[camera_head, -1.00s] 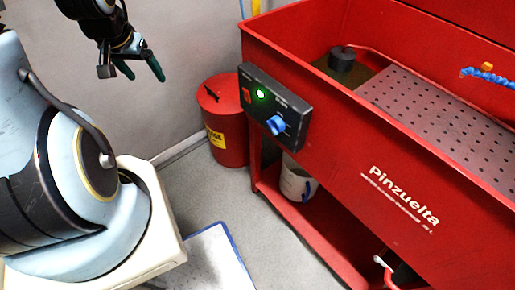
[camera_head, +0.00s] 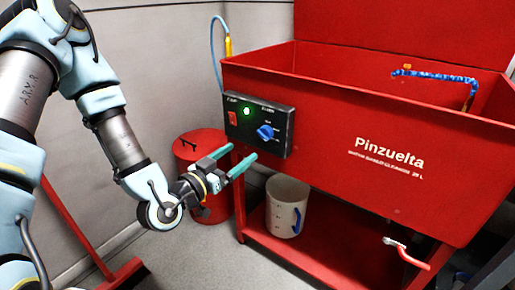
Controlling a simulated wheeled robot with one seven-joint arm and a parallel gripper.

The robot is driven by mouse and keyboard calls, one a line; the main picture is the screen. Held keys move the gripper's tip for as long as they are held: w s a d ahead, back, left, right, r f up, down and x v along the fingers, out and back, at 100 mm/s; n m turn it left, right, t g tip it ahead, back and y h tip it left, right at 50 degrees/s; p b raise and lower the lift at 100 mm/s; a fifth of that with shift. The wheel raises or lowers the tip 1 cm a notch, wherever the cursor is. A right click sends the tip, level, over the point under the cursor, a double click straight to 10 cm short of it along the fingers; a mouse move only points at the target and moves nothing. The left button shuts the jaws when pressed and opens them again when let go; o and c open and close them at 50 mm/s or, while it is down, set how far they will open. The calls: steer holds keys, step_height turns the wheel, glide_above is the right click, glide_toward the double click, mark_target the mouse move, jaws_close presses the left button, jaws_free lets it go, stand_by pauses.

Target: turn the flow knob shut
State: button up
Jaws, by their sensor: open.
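The blue flow knob (camera_head: 265,132) sits on the right part of the black control panel (camera_head: 245,122), on the front of the red parts washer (camera_head: 325,140). A lit green light (camera_head: 246,111) and a red switch (camera_head: 232,118) are on the panel to its left. My gripper (camera_head: 236,158) is open and empty, its two teal fingers pointing right toward the washer. In the picture it is below and left of the knob, apart from it. The knob is in plain view.
A red bin (camera_head: 203,215) stands behind my gripper. A beige bucket (camera_head: 283,205) stands on the washer's lower shelf (camera_head: 320,258). A red-handled drain valve (camera_head: 408,254) juts out at lower right. A blue hose (camera_head: 435,76) hangs over the basin.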

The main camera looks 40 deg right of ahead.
mark_target(261, 137)
steer(key=b+x, duration=0.4)
steer(key=x, duration=0.6)
steer(key=shift+w+d, duration=0.1)
steer(key=shift+d, duration=0.1)
jaws_close()
stand_by(0.6)
